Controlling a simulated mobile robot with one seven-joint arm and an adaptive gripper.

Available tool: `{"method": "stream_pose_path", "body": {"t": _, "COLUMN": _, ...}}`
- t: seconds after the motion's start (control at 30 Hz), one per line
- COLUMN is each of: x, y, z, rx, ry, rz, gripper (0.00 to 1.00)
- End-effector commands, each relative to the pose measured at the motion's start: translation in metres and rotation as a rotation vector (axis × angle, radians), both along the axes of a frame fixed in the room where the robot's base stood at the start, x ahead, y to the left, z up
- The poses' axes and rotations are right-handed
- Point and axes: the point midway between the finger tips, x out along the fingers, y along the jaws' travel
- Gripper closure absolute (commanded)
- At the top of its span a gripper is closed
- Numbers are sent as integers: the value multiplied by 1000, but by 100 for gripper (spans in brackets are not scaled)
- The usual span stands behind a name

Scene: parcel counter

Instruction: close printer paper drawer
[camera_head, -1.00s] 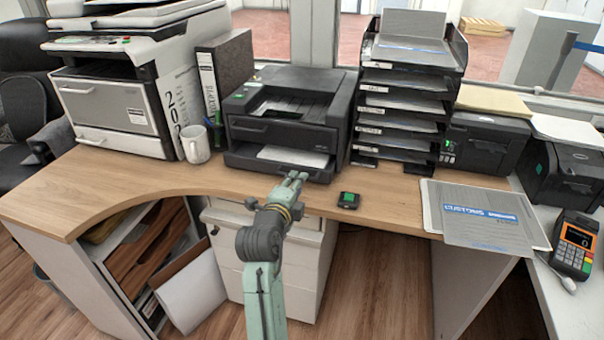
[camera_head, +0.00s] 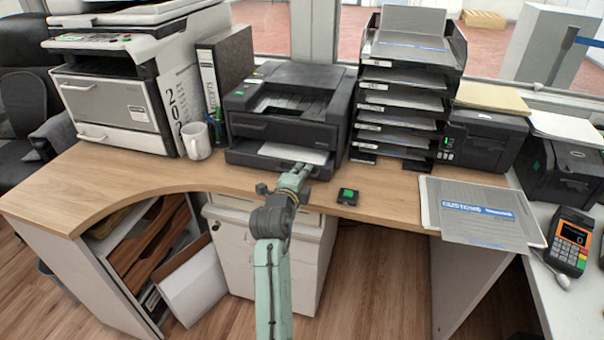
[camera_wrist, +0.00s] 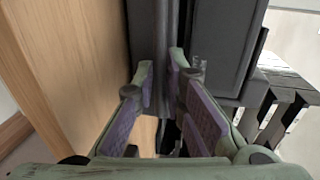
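The black printer (camera_head: 287,112) stands on the wooden counter in the head view. Its low paper drawer (camera_head: 246,159) sticks out at the front, with white paper (camera_head: 293,152) lying in it. My gripper (camera_head: 300,168) is at the drawer's front right part, pointing at the printer; I cannot tell whether it touches. In the wrist view, the two fingers (camera_wrist: 162,72) are apart with a narrow gap, and nothing shows held between them. Dark grey printer or drawer surfaces lie just beyond the fingertips. My gripper hides part of the drawer front.
A white mug (camera_head: 196,141) and a pen holder stand left of the printer. A black tray stack (camera_head: 405,100) rises close on its right. A small black device with a green screen (camera_head: 347,196) lies near the counter's front edge (camera_head: 400,207).

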Motion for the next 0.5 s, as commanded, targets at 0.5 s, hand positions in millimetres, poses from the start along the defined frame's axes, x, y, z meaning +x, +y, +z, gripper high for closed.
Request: {"method": "stream_pose_path", "body": {"t": 0.5, "x": 0, "y": 0, "z": 0, "rx": 0, "ry": 0, "rz": 0, "gripper": 100}}
